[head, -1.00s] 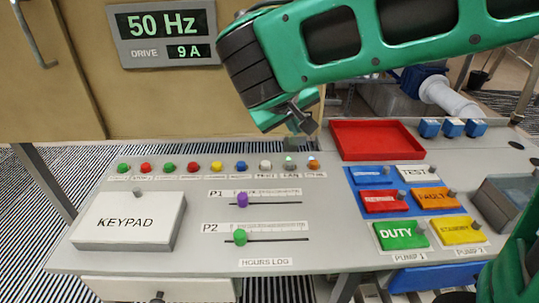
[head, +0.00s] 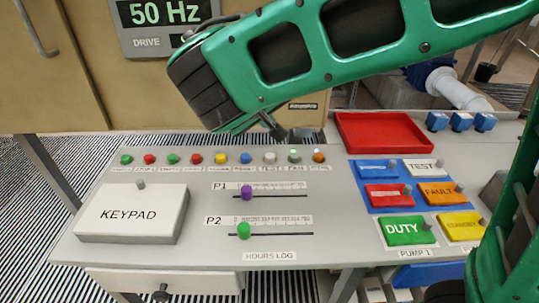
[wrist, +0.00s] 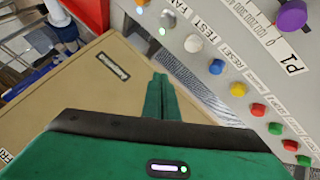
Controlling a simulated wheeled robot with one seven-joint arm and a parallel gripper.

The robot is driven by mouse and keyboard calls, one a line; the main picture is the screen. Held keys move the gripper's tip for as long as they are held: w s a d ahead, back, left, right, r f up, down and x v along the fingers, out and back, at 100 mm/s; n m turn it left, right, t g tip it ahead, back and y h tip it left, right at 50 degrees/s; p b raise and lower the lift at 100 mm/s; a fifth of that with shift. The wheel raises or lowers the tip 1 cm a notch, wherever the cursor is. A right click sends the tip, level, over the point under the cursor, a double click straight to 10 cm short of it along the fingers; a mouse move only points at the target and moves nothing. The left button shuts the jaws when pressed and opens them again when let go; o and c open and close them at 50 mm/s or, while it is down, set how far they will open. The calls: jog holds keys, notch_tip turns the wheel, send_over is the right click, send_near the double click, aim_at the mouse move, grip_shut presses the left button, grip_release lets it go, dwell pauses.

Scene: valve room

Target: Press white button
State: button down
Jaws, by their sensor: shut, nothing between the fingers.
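In the wrist view the white button (wrist: 193,42) is above and right of my fingertips, beside the TEST label. My gripper (wrist: 160,80) is shut and empty, apart from the button. In the head view my green arm hides most of the gripper, behind the button row.
An orange button (head: 319,156) ends the row. A red tray (head: 383,134) stands to the right, behind the pump buttons. Purple (head: 246,192) and green (head: 244,230) slider knobs and a keypad box (head: 132,213) are nearer the front.

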send_over(268, 160)
jog(key=shift+d+f, duration=0.1)
jog(key=shift+f, duration=3.1)
jog(key=shift+f, duration=0.85)
jog(key=shift+r, duration=0.15)
dwell(0.4)
jog(key=shift+s+r, duration=0.1)
jog(key=shift+r, duration=0.65)
notch_tip(268, 160, up, 5)
dwell(0.5)
dwell(0.7)
